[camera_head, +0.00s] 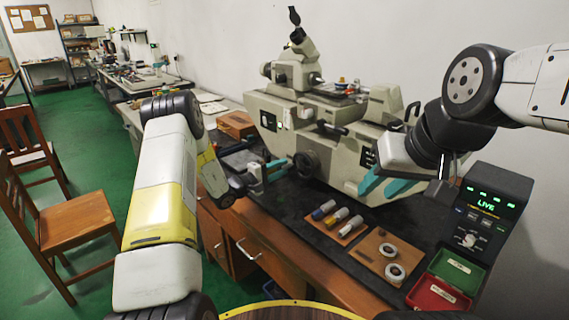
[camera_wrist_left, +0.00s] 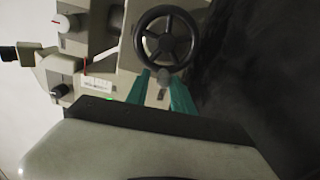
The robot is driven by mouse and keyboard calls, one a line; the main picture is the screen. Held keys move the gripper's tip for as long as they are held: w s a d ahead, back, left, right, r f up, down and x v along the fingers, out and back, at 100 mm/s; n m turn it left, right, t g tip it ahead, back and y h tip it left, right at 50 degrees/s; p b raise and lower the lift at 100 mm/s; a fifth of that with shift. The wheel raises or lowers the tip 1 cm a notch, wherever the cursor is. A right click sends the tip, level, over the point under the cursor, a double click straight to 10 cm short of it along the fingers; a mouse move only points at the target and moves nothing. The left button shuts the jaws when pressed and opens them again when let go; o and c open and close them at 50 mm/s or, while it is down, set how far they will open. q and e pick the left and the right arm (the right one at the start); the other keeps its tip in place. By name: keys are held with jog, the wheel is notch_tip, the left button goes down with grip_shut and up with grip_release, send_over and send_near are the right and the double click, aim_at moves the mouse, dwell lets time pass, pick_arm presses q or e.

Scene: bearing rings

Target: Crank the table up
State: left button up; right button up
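The measuring machine (camera_head: 335,135) is a grey-beige bench instrument with an upright microscope and a small stage, the table (camera_head: 340,92), on top. A dark spoked handwheel (camera_head: 306,163) sits on its near side; it also shows in the left wrist view (camera_wrist_left: 167,35), with a small grey knob (camera_wrist_left: 161,76) at its lower rim. My left gripper (camera_head: 283,163) is beside the handwheel, its teal fingers apart. In the left wrist view its fingertips (camera_wrist_left: 160,80) are on either side of the knob; contact is unclear. My right gripper (camera_head: 377,193) is open and empty before the machine's right end.
A wooden board with several coloured cylinders (camera_head: 338,219) and a board with rings (camera_head: 390,260) lie on the dark mat. A green tray (camera_head: 456,268), a red tray (camera_head: 436,296) and a display box (camera_head: 486,218) stand at right. A wooden box (camera_head: 236,124) is behind my left arm.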

pick_arm(q)
jog(key=v, duration=0.8)
jog(key=s+d+r+m+g, duration=0.4)
jog(key=s+d+r+g, duration=0.1)
jog(key=s+r, duration=0.45)
jog(key=s+d+r+m+g, duration=0.4)
jog(key=s+d+r+g, duration=0.15)
jog(key=s+r, duration=0.35)
jog(key=s+a+r+m+t+y, duration=0.1)
jog(key=s+a+y, duration=0.4)
jog(key=s, duration=0.5)
jog(key=s+a+r+m+t+y, duration=0.1)
jog(key=s+a+r+t+y, duration=0.2)
jog(key=s+a+y, duration=0.2)
jog(key=shift+s+a+y, duration=0.3)
jog(key=shift+s+a, duration=0.95)
jog(key=shift+s, duration=1.1)
jog(key=shift+r, duration=0.1)
